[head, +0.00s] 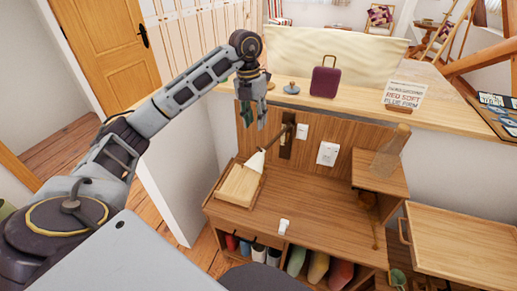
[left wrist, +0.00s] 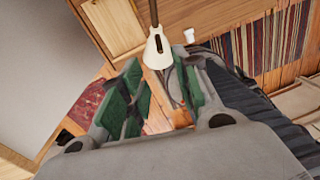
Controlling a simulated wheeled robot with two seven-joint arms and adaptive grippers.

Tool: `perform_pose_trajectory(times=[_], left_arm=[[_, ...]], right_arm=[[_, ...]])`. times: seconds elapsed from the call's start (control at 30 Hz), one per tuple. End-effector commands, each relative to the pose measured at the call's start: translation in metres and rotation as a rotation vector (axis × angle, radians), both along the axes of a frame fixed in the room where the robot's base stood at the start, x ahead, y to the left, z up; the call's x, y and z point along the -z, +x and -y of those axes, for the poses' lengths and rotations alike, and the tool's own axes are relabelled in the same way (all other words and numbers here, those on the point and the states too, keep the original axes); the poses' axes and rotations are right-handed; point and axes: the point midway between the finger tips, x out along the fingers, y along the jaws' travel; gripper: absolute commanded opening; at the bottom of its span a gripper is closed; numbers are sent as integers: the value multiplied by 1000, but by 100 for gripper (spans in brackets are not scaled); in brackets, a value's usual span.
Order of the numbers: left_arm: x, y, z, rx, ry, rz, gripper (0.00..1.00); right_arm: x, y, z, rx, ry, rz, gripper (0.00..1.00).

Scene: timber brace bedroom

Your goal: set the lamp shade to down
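The lamp is fixed to the wooden back panel by a dark bracket (head: 287,137). Its thin arm reaches left and down to a small white cone shade (head: 256,161), which hangs tilted above a wooden box. In the left wrist view the white shade (left wrist: 157,48) appears just beyond the fingertips, with its thin rod running up out of the picture. My left gripper (head: 251,110) is above the shade in the head view, pointing down. Its green-padded fingers (left wrist: 160,82) are apart with nothing between them; I see no contact with the shade. My right gripper is out of view.
The wooden box (head: 240,184) sits on the desk (head: 310,222), with a small white item (head: 283,226) near the front edge. A white wall plate (head: 327,154) is right of the lamp. The ledge (head: 353,99) above holds a purple case (head: 324,81) and a sign (head: 404,96).

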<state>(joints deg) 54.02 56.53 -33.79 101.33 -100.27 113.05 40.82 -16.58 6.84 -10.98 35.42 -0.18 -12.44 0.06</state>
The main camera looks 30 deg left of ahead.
Motion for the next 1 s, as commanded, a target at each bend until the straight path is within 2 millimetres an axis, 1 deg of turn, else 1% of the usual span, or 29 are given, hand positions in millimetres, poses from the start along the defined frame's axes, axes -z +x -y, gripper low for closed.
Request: perform_pose_trajectory(times=[0.1, 0.2, 0.37, 0.5, 0.7, 0.83, 1.0], left_arm=[[12, -1, 1, 0, 1, -3, 32], [23, -1, 3, 0, 1, -4, 32], [41, 0, 4, 0, 1, -3, 32], [57, 0, 6, 0, 0, -3, 32], [81, 0, 9, 1, 0, -4, 32], [96, 0, 10, 1, 1, -3, 32], [113, 1, 12, 0, 1, -2, 32]], right_arm=[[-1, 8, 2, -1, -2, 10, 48], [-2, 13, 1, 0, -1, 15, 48], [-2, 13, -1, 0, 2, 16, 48], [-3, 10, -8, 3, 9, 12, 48], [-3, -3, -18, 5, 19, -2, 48], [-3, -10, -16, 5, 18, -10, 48], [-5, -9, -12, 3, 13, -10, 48]])
